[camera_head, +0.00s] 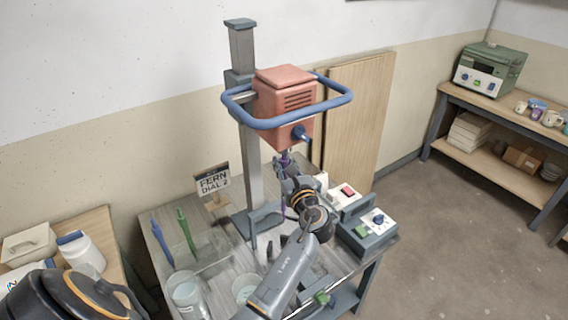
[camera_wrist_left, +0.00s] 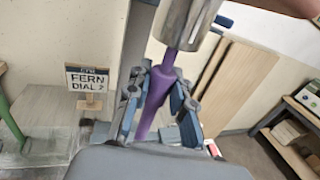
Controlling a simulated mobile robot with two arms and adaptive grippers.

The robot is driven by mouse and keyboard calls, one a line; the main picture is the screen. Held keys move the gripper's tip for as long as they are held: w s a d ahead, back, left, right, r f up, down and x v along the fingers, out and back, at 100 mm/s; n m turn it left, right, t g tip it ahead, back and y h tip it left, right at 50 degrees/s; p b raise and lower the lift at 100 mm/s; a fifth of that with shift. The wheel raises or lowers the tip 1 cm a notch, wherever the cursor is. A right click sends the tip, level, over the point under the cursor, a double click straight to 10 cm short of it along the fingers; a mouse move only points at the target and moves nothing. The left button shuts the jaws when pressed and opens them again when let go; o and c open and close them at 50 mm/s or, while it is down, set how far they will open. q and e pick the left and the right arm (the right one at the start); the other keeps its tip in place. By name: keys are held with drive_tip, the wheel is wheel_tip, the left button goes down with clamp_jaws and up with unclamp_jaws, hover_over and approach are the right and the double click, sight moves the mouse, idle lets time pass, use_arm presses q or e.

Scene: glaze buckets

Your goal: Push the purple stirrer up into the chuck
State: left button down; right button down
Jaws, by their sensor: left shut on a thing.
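The purple stirrer (camera_wrist_left: 160,88) stands roughly upright in the left wrist view. Its upper end meets the lower rim of the metal chuck (camera_wrist_left: 187,22); how far it sits inside is hidden. My left gripper (camera_wrist_left: 157,95) is shut on the stirrer, with a finger on each side just below the chuck. In the head view my left gripper (camera_head: 289,178) is under the red mixer head (camera_head: 283,95), and a little purple shows above it. The mixer head hangs on a grey column (camera_head: 250,160) and has a blue bar around it. My right gripper is not in view.
A sign (camera_head: 212,181) reading "FERN DIAL 2" stands left of the column. A blue stirrer (camera_head: 161,240) and a green stirrer (camera_head: 186,232) lean at the bench's left. A control box (camera_head: 368,232) sits right of my arm. Clear containers (camera_head: 187,293) stand in front.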

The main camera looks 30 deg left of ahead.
use_arm(q)
drive_tip(key=shift+r+p, duration=0.85)
drive_tip(key=shift+p, duration=0.1)
idle(0.8)
drive_tip(key=c, duration=1.1)
unclamp_jaws()
